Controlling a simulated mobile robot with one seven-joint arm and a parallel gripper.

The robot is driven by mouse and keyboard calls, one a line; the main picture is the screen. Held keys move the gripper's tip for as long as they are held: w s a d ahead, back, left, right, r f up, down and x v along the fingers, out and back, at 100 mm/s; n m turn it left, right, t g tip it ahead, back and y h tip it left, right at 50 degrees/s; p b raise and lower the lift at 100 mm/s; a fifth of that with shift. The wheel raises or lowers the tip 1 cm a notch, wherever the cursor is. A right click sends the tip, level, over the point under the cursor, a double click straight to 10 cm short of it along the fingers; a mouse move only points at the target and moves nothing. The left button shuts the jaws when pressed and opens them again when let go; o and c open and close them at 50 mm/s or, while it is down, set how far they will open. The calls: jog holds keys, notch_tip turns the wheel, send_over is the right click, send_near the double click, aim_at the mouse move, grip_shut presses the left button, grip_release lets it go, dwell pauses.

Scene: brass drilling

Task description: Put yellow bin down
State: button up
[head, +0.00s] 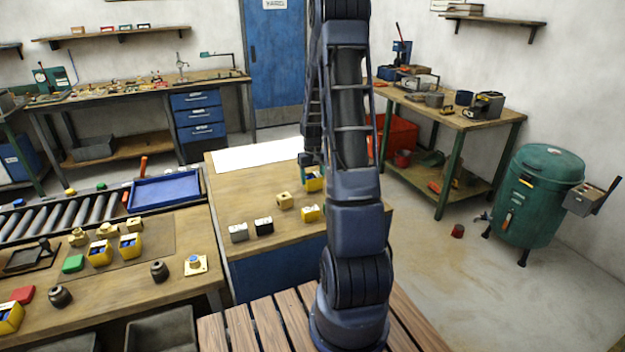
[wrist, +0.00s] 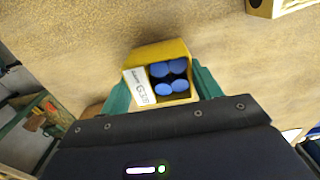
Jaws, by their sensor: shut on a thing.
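The yellow bin (wrist: 178,50) is between the teal fingers of my gripper (wrist: 163,88) in the wrist view. It has a white label on one side and several blue round-topped pieces inside. My gripper is shut on it. In the head view the held bin (head: 314,184) is over the middle wooden table (head: 232,190), partly hidden by my arm. I cannot tell whether its underside touches the tabletop.
On the same table are a brass block (head: 285,201), another yellow bin (head: 311,214), a black bin (head: 264,226) and a grey bin (head: 238,232). A white sheet (head: 258,155) lies at the back. The table's left part is clear. A blue tray (head: 165,190) is left.

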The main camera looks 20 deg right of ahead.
jog(key=shift+f, duration=0.55)
jog(key=shift+f, duration=0.1)
jog(key=o, duration=1)
notch_tip(320, 180, up, 12)
jog(key=s+a+r+t, duration=0.1)
jog(key=s+a+r, duration=0.3)
jog(key=s+r, duration=0.3)
jog(key=s+a+r+t, duration=0.1)
jog(key=s+a+r, duration=0.4)
jog(key=s+r, duration=0.2)
jog(key=s+a+r+t, duration=0.1)
jog(key=s, duration=0.5)
jog(key=s+a+r, duration=0.1)
jog(key=s+a, duration=0.1)
jog(key=s, duration=0.4)
jog(key=s+a+r+t, duration=0.1)
jog(key=s+a, duration=0.1)
jog(key=s, duration=0.4)
jog(key=shift+t, duration=0.3)
